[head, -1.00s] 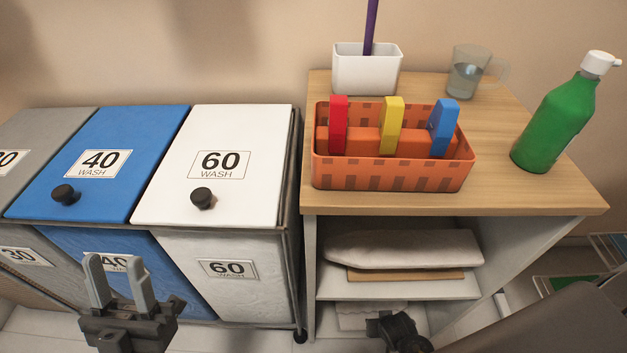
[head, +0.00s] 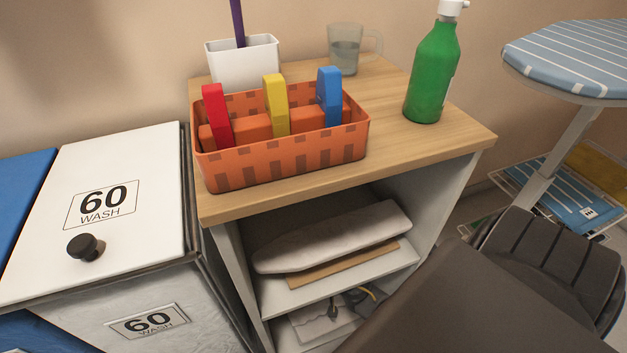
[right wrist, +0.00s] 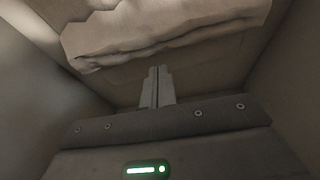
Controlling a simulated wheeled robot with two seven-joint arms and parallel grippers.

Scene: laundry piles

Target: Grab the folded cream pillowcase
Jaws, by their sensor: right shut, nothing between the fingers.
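A thick folded off-white cloth (head: 330,238) lies on the upper shelf of the wooden-topped cabinet, over a flat tan piece (head: 342,266). A paler folded cloth (head: 318,328) lies on the shelf below, partly hidden. I cannot tell for certain which cloth is the cream pillowcase. My right gripper (head: 338,304) is in the lower opening, beside the paler cloth, largely hidden by my arm. In the right wrist view its fingers (right wrist: 157,72) are together and empty, and a folded cream cloth (right wrist: 160,30) spans the top, apart from them. My left gripper is out of view.
The cabinet top (head: 440,150) carries an orange basket (head: 280,167) with coloured-handled items, a white pot (head: 243,68), a glass mug (head: 345,52) and a green bottle (head: 432,75). A white 60-wash bin (head: 120,215) stands left. A striped ironing board (head: 580,62) stands right.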

